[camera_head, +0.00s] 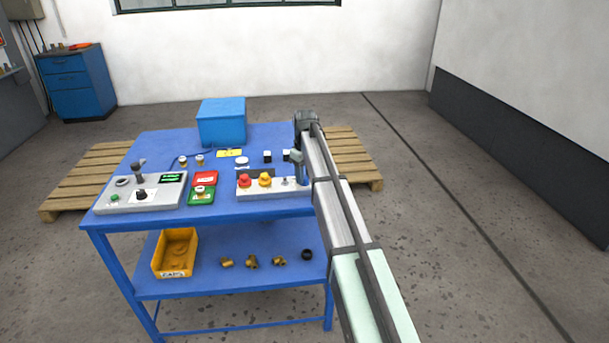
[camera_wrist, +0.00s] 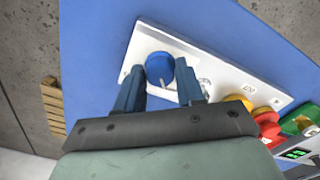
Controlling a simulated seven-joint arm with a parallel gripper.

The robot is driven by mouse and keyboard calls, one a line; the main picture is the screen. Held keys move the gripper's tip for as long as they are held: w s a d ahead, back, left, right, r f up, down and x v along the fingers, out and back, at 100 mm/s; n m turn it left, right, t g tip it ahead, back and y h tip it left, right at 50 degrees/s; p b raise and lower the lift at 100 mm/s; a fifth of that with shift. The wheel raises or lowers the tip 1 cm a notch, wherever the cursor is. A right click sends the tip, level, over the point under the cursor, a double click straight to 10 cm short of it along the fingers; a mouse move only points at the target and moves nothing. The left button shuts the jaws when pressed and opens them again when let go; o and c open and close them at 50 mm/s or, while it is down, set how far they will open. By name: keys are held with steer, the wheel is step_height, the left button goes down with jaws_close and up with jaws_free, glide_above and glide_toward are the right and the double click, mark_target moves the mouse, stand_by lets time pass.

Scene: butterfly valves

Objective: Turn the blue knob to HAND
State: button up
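The blue knob (camera_wrist: 159,66) sits near one end of a white control box (camera_wrist: 215,72). A pale pointer mark shows on the knob's edge nearest my gripper in the wrist view. My gripper (camera_wrist: 160,72) is open, with one finger on each side of the knob and a small gap seeming to show on both sides. I cannot tell whether either finger touches it. No HAND label can be read.
Beside the knob on the box are a grey switch (camera_wrist: 205,84), a yellow button (camera_head: 265,179) and a red button (camera_head: 244,181). Red and green trays (camera_head: 201,195) and another control panel (camera_head: 158,204) stand to the left. A blue bin (camera_head: 222,126) is behind.

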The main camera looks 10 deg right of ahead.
mark_target(305, 177)
steer(key=o, duration=0.3)
steer(key=shift+o, duration=0.2)
steer(key=shift+r, duration=0.1)
step_height(305, 177, up, 14)
steer(key=shift+f, duration=0.2)
stand_by(0.4)
steer(key=s+f+m+g, duration=0.1)
steer(key=s+f, duration=1)
steer(key=f, duration=0.4)
steer(key=s+f+g, duration=0.2)
steer(key=s+f, duration=0.8)
steer(key=f, duration=0.6)
steer(key=s+f+m+g, duration=0.1)
steer(key=s+f, duration=1)
steer(key=f, duration=0.4)
steer(key=s+d+f+m+g, duration=0.1)
steer(key=s+f, duration=0.4)
steer(key=s, duration=0.6)
steer(key=s+d+f+m+g, duration=0.1)
steer(key=s+f+m, duration=0.1)
steer(key=s+f, duration=0.4)
steer(key=s+d+f+m, duration=0.1)
steer(key=s+f, duration=0.4)
steer(key=s, duration=1)
steer(key=shift+s+d+f+m+g, duration=0.2)
steer(key=shift+s+d+m+g, duration=0.1)
steer(key=shift+d+m+g, duration=0.15)
